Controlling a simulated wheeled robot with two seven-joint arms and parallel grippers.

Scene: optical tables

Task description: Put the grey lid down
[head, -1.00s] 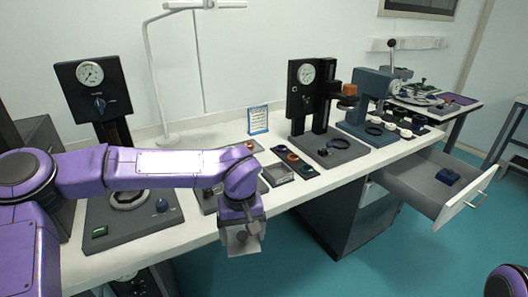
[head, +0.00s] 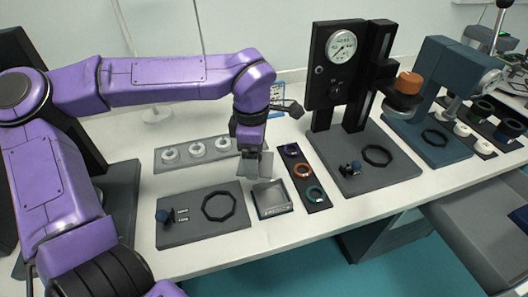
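My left gripper (head: 256,165) points down over the bench, just behind a small square grey box (head: 271,211). Pale grey flat pieces show at its fingertips. I cannot tell from this view whether they are only the fingers or include the grey lid, nor whether the gripper is shut on it. No separate grey lid can be made out on the bench. The small box appears open at the top. My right gripper is not in view.
A dark plate with a black ring (head: 219,206) lies left of the box. A strip with coloured rings (head: 303,171) lies right of it. A grey strip with white rings (head: 196,149) lies behind. A gauge stand (head: 342,85) rises at the right. An open drawer (head: 470,225) juts out.

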